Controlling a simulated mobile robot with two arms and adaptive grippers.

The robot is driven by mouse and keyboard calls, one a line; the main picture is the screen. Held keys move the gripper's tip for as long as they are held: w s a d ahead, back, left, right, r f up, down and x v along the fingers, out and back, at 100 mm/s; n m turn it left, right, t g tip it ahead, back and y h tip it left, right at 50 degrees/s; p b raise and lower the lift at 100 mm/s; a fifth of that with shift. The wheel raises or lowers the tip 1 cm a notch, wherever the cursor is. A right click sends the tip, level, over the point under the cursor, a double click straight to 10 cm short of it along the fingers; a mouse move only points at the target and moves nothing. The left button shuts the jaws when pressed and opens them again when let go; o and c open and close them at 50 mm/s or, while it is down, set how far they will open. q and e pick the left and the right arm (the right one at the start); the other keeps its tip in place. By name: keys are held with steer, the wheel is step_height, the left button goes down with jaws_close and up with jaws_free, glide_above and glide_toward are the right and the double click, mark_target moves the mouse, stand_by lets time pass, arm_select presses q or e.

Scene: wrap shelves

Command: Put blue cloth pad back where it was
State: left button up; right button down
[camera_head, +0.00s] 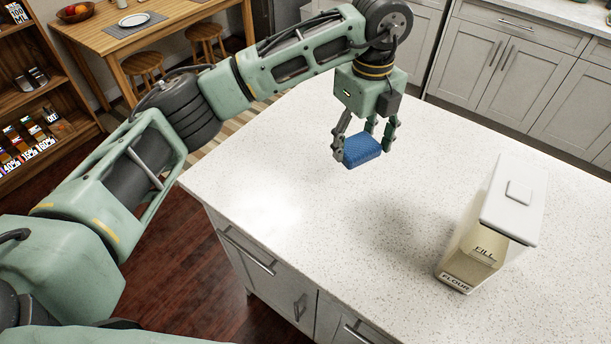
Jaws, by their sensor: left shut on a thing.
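My left gripper (364,146) points down over the white speckled island top (310,200). It is shut on the blue cloth pad (362,151), a small textured block held between its fingers. The pad appears to be above the counter, with a soft shadow on the top below and to the right; the exact gap is hard to tell. My right gripper is not in view.
A flour container (493,225) with a white lid stands on the island at the right. The island top between it and the pad is clear. A wooden table (160,35) with stools, a wooden shelf (75,90) and grey cabinets (500,65) stand beyond.

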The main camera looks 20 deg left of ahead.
arm_select(q)
steer(key=s+a+f+p, duration=0.1)
steer(key=a+f, duration=0.1)
steer(key=a, duration=0.1)
steer(key=s+a+f+p, duration=0.1)
steer(key=a, duration=0.2)
steer(key=s+a+f+p, duration=0.1)
steer(key=s+a+f, duration=0.1)
steer(key=a, duration=0.2)
steer(key=shift+f+p, duration=0.35)
steer(key=shift+s+a+f, duration=0.1)
steer(key=shift+a+f, duration=0.3)
step_height(320, 180, down, 3)
steer(key=shift+f+p, duration=0.15)
steer(key=shift+p, duration=0.75)
steer(key=shift+f, duration=0.3)
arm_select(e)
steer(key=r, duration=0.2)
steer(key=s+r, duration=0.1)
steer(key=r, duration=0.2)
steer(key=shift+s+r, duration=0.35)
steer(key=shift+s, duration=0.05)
arm_select(q)
steer(key=shift+f, duration=0.1)
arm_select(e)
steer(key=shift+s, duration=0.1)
